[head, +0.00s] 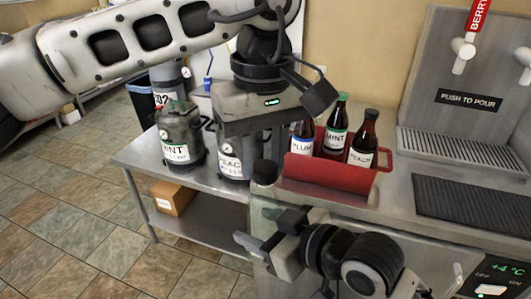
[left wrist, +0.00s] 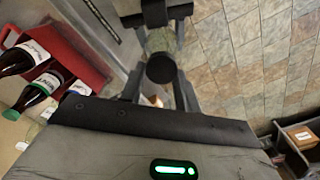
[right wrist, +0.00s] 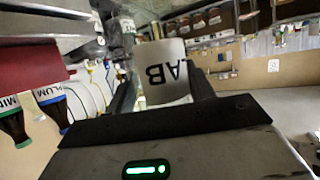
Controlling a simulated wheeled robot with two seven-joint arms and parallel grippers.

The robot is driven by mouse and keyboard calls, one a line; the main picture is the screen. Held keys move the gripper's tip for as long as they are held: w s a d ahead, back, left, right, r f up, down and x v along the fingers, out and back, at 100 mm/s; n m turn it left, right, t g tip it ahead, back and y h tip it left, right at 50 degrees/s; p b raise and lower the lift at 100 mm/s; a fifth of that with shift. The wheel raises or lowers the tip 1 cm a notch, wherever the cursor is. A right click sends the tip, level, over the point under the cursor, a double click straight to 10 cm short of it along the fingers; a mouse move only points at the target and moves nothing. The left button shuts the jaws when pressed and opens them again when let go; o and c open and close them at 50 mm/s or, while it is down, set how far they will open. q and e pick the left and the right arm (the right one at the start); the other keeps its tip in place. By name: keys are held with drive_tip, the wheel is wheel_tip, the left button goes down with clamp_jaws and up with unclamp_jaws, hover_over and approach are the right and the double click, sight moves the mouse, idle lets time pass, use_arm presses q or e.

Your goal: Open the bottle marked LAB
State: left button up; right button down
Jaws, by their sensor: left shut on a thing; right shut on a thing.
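The bottle marked LAB shows in the right wrist view, its pale label (right wrist: 165,74) upside down between the fingers. In the head view its pale glass body (head: 264,212) stands upright in front of the counter, under a black cap (head: 265,172). My right gripper (head: 272,243) is shut on the bottle's body. My left gripper (left wrist: 160,75) points down from above and is shut on the black cap (left wrist: 160,68). The cap is in line with the bottle. I cannot tell whether it is loose, and the neck is mostly hidden.
A red carrier (head: 325,172) with dark bottles labelled PLUM, MINT and PEACH stands on the counter just right of the cap. MINT (head: 180,140) and PEACH (head: 231,165) containers stand on the bench behind. A drip tray (head: 460,148) is at the right. Floor at the left is clear.

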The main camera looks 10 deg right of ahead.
use_arm(q)
drive_tip(key=n, duration=1)
drive_tip(key=shift+s+a+r, duration=0.1)
drive_tip(key=shift+a, duration=0.15)
drive_tip(key=n, duration=0.5)
drive_tip(key=shift+a, duration=0.15)
drive_tip(key=n, duration=0.4)
drive_tip(key=shift+s+a+n, duration=0.1)
drive_tip(key=shift+s+n, duration=0.05)
drive_tip(key=shift+n, duration=0.15)
drive_tip(key=n, duration=0.5)
drive_tip(key=shift+s, duration=0.1)
drive_tip(key=n, duration=0.5)
drive_tip(key=shift+s, duration=0.15)
drive_tip(key=n, duration=0.4)
drive_tip(key=shift+s+d+n, duration=0.1)
drive_tip(key=shift+d+n, duration=0.1)
drive_tip(key=shift+n, duration=0.1)
drive_tip(key=n, duration=0.6)
drive_tip(key=shift+s+d, duration=0.15)
drive_tip(key=shift+d, duration=0.05)
drive_tip(key=shift+r, duration=0.1)
drive_tip(key=shift+r, duration=1.05)
